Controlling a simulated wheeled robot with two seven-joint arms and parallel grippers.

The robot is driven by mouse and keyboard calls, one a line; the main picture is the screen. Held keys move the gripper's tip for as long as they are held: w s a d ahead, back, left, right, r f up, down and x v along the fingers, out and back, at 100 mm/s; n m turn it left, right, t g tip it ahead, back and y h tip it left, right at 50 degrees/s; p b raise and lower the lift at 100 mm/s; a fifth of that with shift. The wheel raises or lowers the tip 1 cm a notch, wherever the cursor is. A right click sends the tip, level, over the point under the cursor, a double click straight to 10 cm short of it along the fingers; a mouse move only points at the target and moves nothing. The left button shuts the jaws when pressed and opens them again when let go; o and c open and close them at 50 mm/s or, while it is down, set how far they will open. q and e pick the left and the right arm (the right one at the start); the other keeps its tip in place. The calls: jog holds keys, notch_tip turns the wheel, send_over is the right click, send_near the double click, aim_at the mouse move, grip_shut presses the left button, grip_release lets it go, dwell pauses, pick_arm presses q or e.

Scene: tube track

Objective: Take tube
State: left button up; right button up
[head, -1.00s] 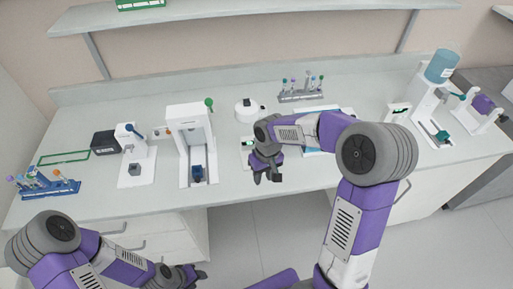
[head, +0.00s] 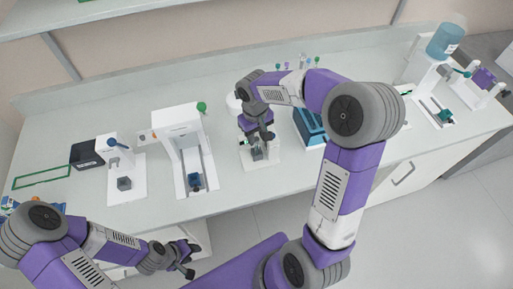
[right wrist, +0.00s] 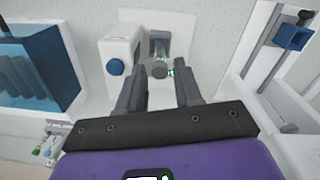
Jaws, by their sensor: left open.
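My right gripper (head: 262,137) is over a small white device (head: 262,164) with a grey block (head: 257,153) in the head view. In the right wrist view its fingers (right wrist: 158,88) are apart. A greyish, see-through tube-like cylinder (right wrist: 159,70) stands in the device just beyond the fingertips, roughly in line with the gap; I cannot tell whether they touch it. Several tubes with coloured caps (head: 302,62) stand at the back of the bench, partly behind my right arm. My left gripper (head: 188,258) is open and empty, low before the bench front.
A tall white device (head: 183,150) stands left of my right gripper, and a blue tray (head: 309,127) right of it. A smaller white device (head: 122,168) and a dark box (head: 92,151) stand further left. A blue water container (head: 445,40) stands far right. The front bench strip is clear.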

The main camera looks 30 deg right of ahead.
aim_at(256, 139)
jog(key=f, duration=0.3)
jog(key=shift+w+d+f, duration=0.1)
jog(key=shift+w+f, duration=0.1)
jog(key=shift+f, duration=0.15)
grip_shut()
notch_tip(256, 139, up, 10)
jog(key=shift+r+p, duration=0.1)
jog(key=shift+p, duration=0.45)
